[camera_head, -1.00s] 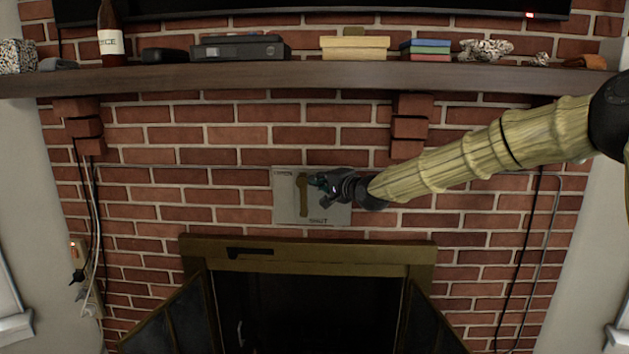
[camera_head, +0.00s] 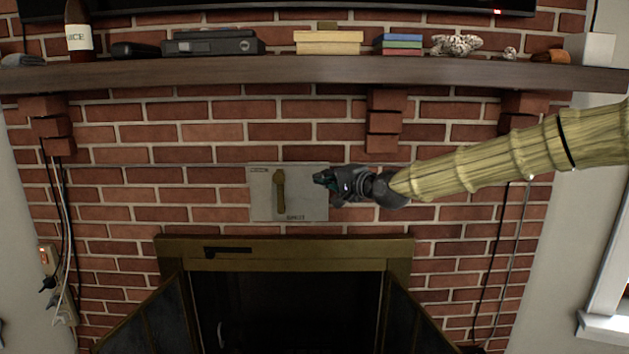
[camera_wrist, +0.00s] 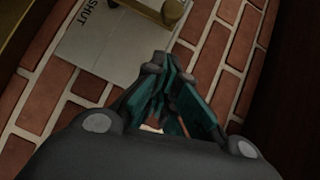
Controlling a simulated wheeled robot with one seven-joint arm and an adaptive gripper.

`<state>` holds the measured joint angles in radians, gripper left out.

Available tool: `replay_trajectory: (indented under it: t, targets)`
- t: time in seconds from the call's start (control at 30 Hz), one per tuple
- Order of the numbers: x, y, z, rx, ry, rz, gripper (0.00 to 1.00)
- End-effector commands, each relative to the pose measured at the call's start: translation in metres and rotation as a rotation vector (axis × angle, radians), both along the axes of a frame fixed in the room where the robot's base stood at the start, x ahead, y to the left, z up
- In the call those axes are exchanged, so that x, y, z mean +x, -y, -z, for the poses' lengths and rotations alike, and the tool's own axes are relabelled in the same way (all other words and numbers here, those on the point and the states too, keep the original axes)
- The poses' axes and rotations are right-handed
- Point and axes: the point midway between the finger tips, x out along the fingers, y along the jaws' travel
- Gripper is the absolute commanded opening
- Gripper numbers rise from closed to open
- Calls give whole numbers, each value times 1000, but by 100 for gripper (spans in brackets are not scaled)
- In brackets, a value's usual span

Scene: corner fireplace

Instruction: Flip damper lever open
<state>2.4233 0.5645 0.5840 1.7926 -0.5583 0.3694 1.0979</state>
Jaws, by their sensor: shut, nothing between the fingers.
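The damper lever (camera_head: 280,192) is a brass bar on a pale grey wall plate (camera_head: 306,205) above the fireplace. It stands about vertical, its lower end near the word SHUT at the plate's bottom; small lettering at the upper left looks like OPEN. In the wrist view part of the lever (camera_wrist: 170,10) shows at the top edge, with the plate (camera_wrist: 95,50) and its SHUT lettering; the rest is cut off. My gripper (camera_head: 320,180) is shut and empty by the plate's right edge, right of the lever and apart from it. Its teal fingers (camera_wrist: 160,80) meet in the wrist view.
A wooden mantel (camera_head: 310,75) carrying boxes, books and a bottle runs above the plate. Below is the brass fireplace frame (camera_head: 285,250) with its doors swung outward. Cables (camera_head: 65,230) hang at the left. Bare brick lies around the plate.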

Motion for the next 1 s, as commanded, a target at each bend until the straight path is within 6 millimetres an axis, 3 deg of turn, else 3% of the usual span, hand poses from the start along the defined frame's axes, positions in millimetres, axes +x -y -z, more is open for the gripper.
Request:
replay_trajectory:
  t: [0.3, 0.73, 0.87, 1.0]
  targets:
    - [-24, 16, -2, -1, 1, 0, 0]
    - [-26, 16, 0, -3, -3, 0, 0]
    - [-29, 10, 29, -29, -28, -6, 0]
    - [-41, -1, 96, -98, -84, -21, 0]
